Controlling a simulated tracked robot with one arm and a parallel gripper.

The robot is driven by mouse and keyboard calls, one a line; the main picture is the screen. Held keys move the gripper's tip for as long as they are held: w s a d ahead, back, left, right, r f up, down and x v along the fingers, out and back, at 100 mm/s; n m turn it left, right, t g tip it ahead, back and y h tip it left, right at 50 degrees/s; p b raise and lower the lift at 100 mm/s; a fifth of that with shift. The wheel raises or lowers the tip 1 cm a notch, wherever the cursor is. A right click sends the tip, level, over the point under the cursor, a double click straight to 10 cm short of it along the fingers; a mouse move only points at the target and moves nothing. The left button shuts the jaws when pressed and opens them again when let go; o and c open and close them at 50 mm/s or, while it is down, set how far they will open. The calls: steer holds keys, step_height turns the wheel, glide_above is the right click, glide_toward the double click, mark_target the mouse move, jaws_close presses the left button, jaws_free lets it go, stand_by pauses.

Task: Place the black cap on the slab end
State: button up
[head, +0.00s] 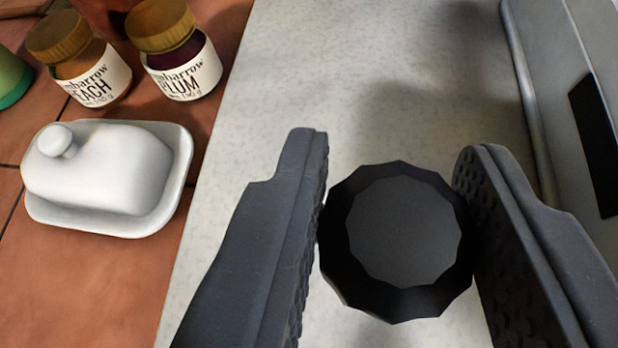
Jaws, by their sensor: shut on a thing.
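The black cap (405,240) is a dark, many-sided round piece seen from above in the head view. My gripper (392,205) is shut on it, with one textured finger at its left side and one at its right. Below the cap lies the pale speckled slab (350,80), which runs from the top of the view to the bottom. The gap between the cap and the slab cannot be judged from this view. The cap's underside is hidden.
A white lidded butter dish (105,175) stands on terracotta tiles (110,280) at the left. Behind it are a peach jar (80,62) and a plum jar (175,50). A light-coloured appliance (555,70) with a dark panel borders the slab at right. The slab's upper middle is clear.

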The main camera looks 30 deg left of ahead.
step_height(320, 180, down, 9)
steer(key=shift+s+a+r+b, duration=0.1)
steer(key=shift+b, duration=0.55)
steer(key=o, duration=0.9)
steer(key=shift+o, duration=0.2)
steer(key=shift+r, duration=0.1)
steer(key=p+v, duration=0.1)
steer(key=v, duration=1.1)
